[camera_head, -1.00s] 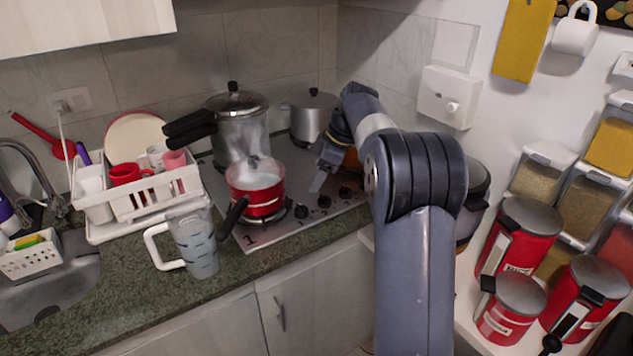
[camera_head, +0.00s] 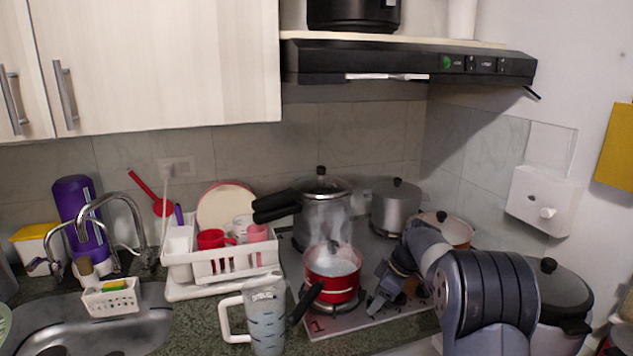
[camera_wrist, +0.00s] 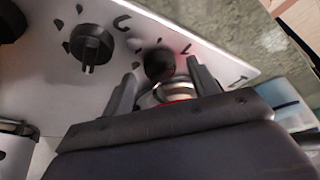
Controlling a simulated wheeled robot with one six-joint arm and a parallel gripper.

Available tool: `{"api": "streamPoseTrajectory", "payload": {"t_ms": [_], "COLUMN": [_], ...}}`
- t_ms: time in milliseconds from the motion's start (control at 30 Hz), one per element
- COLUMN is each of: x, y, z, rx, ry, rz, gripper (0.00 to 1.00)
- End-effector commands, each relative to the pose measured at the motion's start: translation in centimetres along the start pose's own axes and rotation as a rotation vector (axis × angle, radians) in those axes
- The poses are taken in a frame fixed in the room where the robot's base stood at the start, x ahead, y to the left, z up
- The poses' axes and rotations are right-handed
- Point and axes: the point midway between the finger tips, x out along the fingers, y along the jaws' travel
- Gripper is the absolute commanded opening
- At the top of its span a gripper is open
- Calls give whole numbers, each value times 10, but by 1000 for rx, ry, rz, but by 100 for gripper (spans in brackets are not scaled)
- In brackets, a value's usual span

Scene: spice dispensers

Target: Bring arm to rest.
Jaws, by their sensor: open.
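My gripper (camera_head: 376,300) is low over the front right part of the stove, right of a red pot (camera_head: 333,278). In the wrist view my gripper (camera_wrist: 163,78) has its two fingers spread. A round black stove knob (camera_wrist: 158,64) shows between them; I cannot tell whether they touch it. A second black knob (camera_wrist: 92,43) lies to the left on the pale stove panel (camera_wrist: 190,40). Part of a metal and red thing shows below the knob, mostly hidden by my gripper. My arm reaches in from the lower right.
A pressure cooker (camera_head: 322,215), a grey pot (camera_head: 396,208) and a brown-lidded pot (camera_head: 452,230) stand behind. A large pot (camera_head: 555,300) is right of my arm. A range hood (camera_head: 400,65) hangs above.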

Motion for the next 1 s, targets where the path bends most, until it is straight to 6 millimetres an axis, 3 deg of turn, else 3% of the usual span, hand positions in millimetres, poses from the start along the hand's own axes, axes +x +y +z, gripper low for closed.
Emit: {"api": "streamPoseTrajectory", "payload": {"t_ms": [100,567,767,1000], "x": [7,4,-19,-67], "y": [0,0,1,1], "z": [0,0,0,0], "rx": [0,8,-1,-1], "ry": [0,1,1,1], "rz": [0,5,4,5], "gripper": [57,57,57,57]}}
